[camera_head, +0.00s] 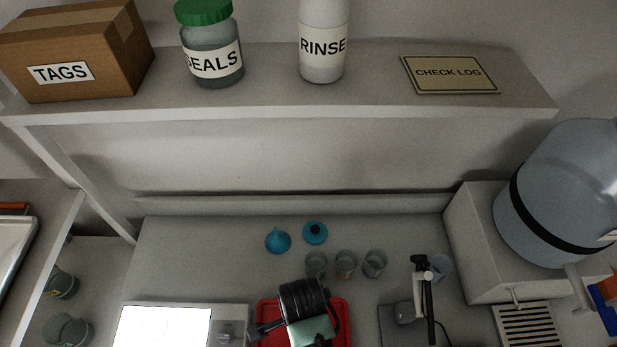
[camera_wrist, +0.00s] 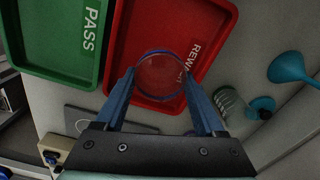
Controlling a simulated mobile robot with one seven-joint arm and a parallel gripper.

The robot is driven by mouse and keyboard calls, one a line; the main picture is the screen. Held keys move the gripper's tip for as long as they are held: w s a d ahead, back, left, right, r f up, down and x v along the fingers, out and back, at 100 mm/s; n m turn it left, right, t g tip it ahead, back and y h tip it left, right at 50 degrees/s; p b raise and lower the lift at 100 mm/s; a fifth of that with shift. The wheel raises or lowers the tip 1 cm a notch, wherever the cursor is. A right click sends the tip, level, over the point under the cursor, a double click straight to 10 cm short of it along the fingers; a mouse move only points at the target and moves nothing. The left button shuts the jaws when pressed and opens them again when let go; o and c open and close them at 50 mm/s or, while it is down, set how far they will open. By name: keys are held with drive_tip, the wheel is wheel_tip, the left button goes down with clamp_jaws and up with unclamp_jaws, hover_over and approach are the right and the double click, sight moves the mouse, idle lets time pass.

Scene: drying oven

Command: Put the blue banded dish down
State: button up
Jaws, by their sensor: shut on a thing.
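My gripper (camera_wrist: 158,77) is shut on the blue banded dish (camera_wrist: 160,88), a clear round dish with a blue rim. One finger is on each side of it in the wrist view. The dish is over the red tray (camera_wrist: 127,50) marked REWORK, near its lettering; I cannot tell whether it touches the tray. The green tray (camera_wrist: 50,68) marked PASS lies beside it on the left. In the head view my arm hides the dish and much of the red tray (camera_head: 266,309).
Several clear beakers (camera_head: 345,264), a blue funnel (camera_head: 278,241) and a round blue item (camera_head: 315,232) stand behind the red tray. A black stand (camera_head: 425,290) is to the right, a lit white panel (camera_head: 163,326) to the left. A shelf (camera_head: 270,106) runs above.

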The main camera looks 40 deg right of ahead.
drive_tip(key=shift+f, duration=2.85)
drive_tip(key=shift+f, duration=0.1)
drive_tip(key=o, duration=1.3)
wheel_tip(320, 180, up, 12)
drive_tip(key=shift+r, duration=0.15)
